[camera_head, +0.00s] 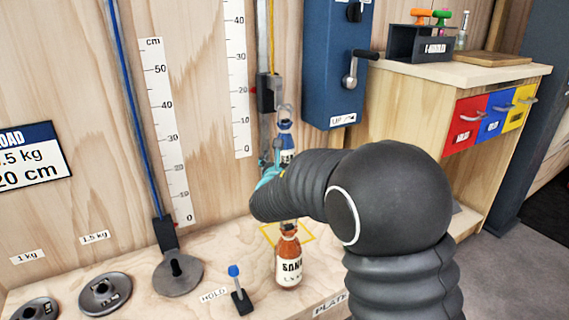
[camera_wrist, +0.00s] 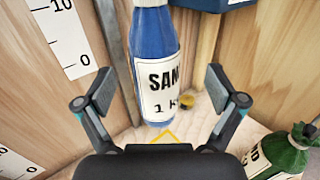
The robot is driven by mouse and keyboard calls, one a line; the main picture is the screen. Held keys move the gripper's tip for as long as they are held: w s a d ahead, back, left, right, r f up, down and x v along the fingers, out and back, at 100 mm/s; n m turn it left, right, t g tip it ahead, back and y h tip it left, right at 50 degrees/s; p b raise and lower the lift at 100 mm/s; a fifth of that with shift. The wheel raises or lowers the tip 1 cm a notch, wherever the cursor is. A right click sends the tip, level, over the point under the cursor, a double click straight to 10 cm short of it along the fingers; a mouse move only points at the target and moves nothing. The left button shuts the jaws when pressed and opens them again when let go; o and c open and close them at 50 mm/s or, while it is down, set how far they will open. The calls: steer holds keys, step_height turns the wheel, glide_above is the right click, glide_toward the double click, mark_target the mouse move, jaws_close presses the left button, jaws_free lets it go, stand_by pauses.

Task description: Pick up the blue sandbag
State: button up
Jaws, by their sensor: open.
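The blue sandbag (camera_wrist: 152,45) is bottle-shaped, with a white label reading SAND and 1 kg. It is upright in the wrist view, and its top is cut off by the frame. In the head view the blue sandbag (camera_head: 286,126) shows above my arm, beside the vertical rail, with its lower part hidden. My gripper (camera_wrist: 160,88) is open, one finger to each side of the bag's lower part in the picture. I cannot tell whether the bag is between the fingers or beyond them. In the head view my gripper (camera_head: 268,174) is mostly hidden behind my arm.
A brown sandbag (camera_head: 289,262) stands on the wooden ledge by a yellow outline. A green sandbag (camera_wrist: 286,152) shows at lower right in the wrist view. A blue box with a crank (camera_head: 335,70) is right of the rail. Weight discs (camera_head: 105,292) lie at left.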

mark_target(283, 155)
steer(key=w, duration=0.4)
steer(key=shift+w+a+f, duration=0.2)
steer(key=shift+w, duration=0.6)
steer(key=shift+r, duration=0.1)
steer(key=c, duration=1.8)
steer(key=shift+r, duration=0.15)
